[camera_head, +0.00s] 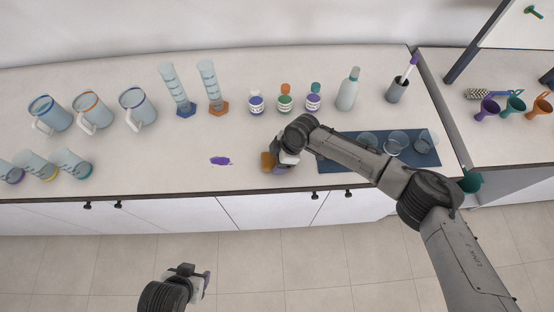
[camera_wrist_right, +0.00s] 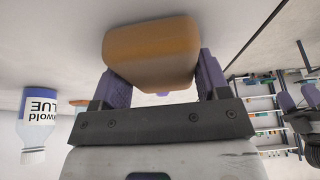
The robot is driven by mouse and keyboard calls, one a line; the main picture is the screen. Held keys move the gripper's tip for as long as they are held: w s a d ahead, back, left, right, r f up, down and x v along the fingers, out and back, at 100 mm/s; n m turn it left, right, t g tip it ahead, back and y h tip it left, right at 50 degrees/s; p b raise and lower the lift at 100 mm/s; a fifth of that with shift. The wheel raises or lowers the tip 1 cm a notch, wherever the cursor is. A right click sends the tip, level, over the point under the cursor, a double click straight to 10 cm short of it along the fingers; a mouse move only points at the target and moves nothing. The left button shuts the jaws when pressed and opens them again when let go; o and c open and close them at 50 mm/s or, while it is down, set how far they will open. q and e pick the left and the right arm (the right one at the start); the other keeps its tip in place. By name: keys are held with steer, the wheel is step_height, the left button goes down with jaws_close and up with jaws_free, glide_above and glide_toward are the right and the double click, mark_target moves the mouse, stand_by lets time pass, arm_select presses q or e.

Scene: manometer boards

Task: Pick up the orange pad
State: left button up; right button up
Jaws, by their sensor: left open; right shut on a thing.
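The orange pad (camera_head: 267,161) is at the counter's front part, left of the blue mat. My right gripper (camera_head: 276,165) is shut on it. In the right wrist view, the orange pad (camera_wrist_right: 152,50) sits between the two purple fingers of my right gripper (camera_wrist_right: 160,80), which touch its sides. I cannot tell whether the pad touches the counter or is just above it. My left gripper (camera_head: 190,274) is open and empty, low over the floor in front of the cabinets.
A purple stain (camera_head: 221,161) lies left of the pad. The blue mat (camera_head: 330,178) with glass dishes is to the right. Small labelled bottles (camera_head: 285,103), a pale bottle (camera_head: 348,90), cylinders (camera_head: 210,88) and mugs (camera_head: 137,108) stand behind. The counter around the stain is clear.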

mark_target(271, 159)
steer(key=shift+c, duration=0.9)
steer(key=shift+r, duration=0.1)
steer(key=shift+r, duration=0.6)
step_height(271, 159, up, 4)
steer(key=shift+f, duration=0.25)
steer(key=s+d+r+p, duration=0.1)
steer(key=s+d+r, duration=0.5)
steer(key=d, duration=0.4)
steer(key=shift+r, duration=0.3)
steer(key=shift+s, duration=0.1)
steer(key=shift+o, duration=1.3)
steer(key=shift+c, duration=1)
steer(key=shift+a, duration=0.1)
